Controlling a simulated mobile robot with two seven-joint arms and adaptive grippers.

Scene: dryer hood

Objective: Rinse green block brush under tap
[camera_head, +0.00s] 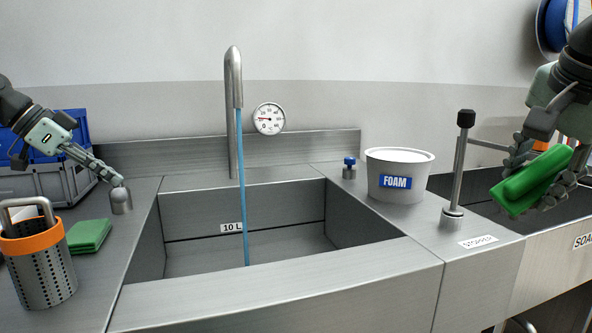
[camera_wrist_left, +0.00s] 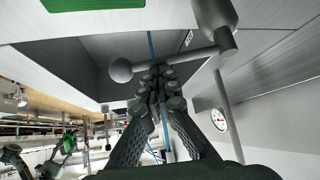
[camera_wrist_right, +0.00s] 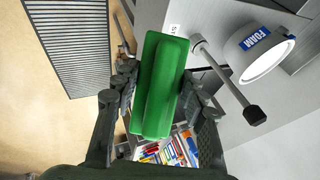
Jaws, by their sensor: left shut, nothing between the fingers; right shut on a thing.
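The green block brush (camera_head: 530,180) is held in the air by my right gripper (camera_head: 545,168), at the far right above the right basin. It also shows between the fingers in the right wrist view (camera_wrist_right: 160,85). The tap (camera_head: 234,95) stands behind the middle sink, and a blue stream of water (camera_head: 242,190) runs from its spout into the basin. My left gripper (camera_head: 103,172) is shut and empty beside the tap lever (camera_head: 121,200) on the left counter. In the left wrist view its fingertips are close to the lever's rod (camera_wrist_left: 175,58); I cannot tell whether they touch.
A green pad (camera_head: 88,235) and a perforated canister with an orange rim (camera_head: 45,265) stand at left. A FOAM bucket (camera_head: 398,178) and an upright stopper lever (camera_head: 457,165) stand between the sink (camera_head: 200,255) and the right basin. A gauge (camera_head: 269,118) is on the wall.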

